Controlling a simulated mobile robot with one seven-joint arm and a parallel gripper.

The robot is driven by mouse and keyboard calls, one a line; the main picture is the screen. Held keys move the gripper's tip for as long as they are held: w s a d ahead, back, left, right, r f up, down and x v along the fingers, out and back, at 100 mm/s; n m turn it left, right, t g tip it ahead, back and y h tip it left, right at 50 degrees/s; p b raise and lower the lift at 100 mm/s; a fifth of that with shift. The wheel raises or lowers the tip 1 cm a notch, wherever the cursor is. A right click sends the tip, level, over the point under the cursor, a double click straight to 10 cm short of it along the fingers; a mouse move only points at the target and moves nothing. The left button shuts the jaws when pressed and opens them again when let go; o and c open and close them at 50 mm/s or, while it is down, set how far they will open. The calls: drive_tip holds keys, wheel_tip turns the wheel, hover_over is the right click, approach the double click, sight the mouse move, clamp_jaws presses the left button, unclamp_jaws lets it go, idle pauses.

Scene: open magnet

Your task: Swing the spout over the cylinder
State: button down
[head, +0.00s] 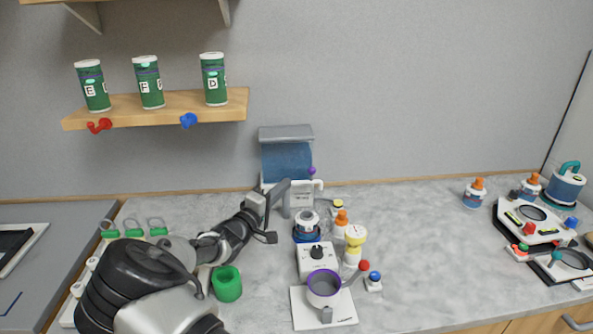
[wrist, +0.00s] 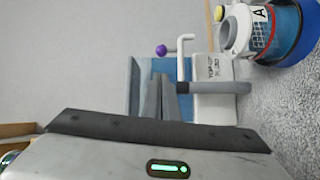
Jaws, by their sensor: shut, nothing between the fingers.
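A dispenser (head: 287,160) with a blue tank and white lower body stands against the wall; its labelled white box also shows in the wrist view (wrist: 212,105). A bent white tube (wrist: 184,55) with a purple ball (wrist: 161,50) comes off it. A dark grey bar (wrist: 215,87) lies across the white box; I cannot tell which part is the spout. A blue and white cylinder-like vessel marked A (wrist: 287,30) stands in front of the dispenser; it also shows in the head view (head: 307,229). My gripper (head: 285,183) is shut and empty in front of the dispenser; contact is unclear.
A white box with a black knob (head: 316,257) and a purple-rimmed cup (head: 324,283) stand nearer. Orange-capped (head: 342,221) and yellow-topped (head: 355,240) items stand to the right. A green cup (head: 227,284) is beside my arm. The counter's right middle (head: 425,245) is clear.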

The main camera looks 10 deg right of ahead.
drive_tip(key=shift+d, duration=0.1)
drive_tip(key=p+x, duration=0.1)
drive_tip(key=x, duration=0.9)
